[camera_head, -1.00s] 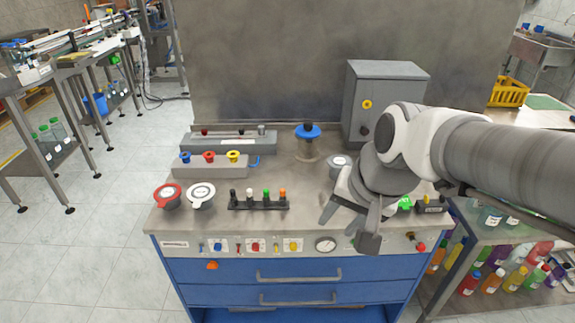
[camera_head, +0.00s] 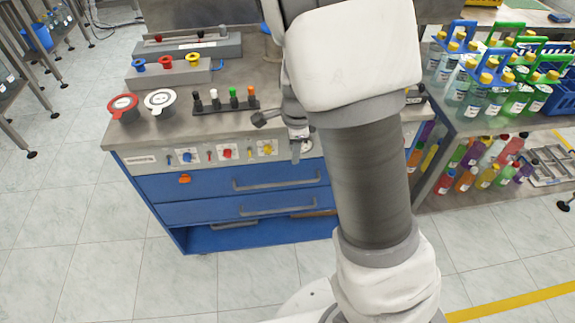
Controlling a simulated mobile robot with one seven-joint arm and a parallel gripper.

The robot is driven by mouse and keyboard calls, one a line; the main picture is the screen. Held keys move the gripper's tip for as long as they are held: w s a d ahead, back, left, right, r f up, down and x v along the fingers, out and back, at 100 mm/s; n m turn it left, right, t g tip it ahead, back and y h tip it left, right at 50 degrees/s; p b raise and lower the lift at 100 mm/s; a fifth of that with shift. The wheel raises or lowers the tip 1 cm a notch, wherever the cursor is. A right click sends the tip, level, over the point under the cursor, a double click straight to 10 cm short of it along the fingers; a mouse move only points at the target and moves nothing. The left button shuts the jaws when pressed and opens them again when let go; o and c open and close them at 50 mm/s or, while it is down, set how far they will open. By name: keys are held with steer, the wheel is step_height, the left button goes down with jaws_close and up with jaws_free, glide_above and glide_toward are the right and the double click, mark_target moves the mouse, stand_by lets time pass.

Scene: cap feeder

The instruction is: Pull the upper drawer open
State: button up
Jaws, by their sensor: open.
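The blue upper drawer (camera_head: 212,185) is in the front of the workbench, under the control panel. It looks shut, flush with the front. Its grey bar handle (camera_head: 275,185) runs across the right part, and its right end is close to my arm. My gripper (camera_head: 278,138) is at the bench's front edge, above the handle and apart from it. Its fingers are spread and empty, one near the bench top and one pointing down in front of the panel. My arm hides the right side of the drawer and panel.
The lower drawer (camera_head: 195,213) with its own handle (camera_head: 278,208) is just below, also shut. The control panel (camera_head: 210,157) has coloured knobs. A black rack of coloured pegs (camera_head: 225,103) stands on the bench. A bottle shelf (camera_head: 500,130) is at right. The floor at front left is clear.

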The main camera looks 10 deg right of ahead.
mark_target(291, 184)
steer(key=w+f+b, duration=0.1)
steer(key=f+b, duration=0.1)
steer(key=f, duration=0.3)
steer(key=w+f+b, duration=0.1)
steer(key=f+b, duration=0.2)
steer(key=f, duration=0.3)
steer(key=w+f+b, duration=0.1)
steer(key=f+b, duration=0.1)
steer(key=f, duration=0.4)
steer(key=shift+w+d, duration=0.1)
steer(key=shift+w, duration=0.1)
jaws_close()
stand_by(0.7)
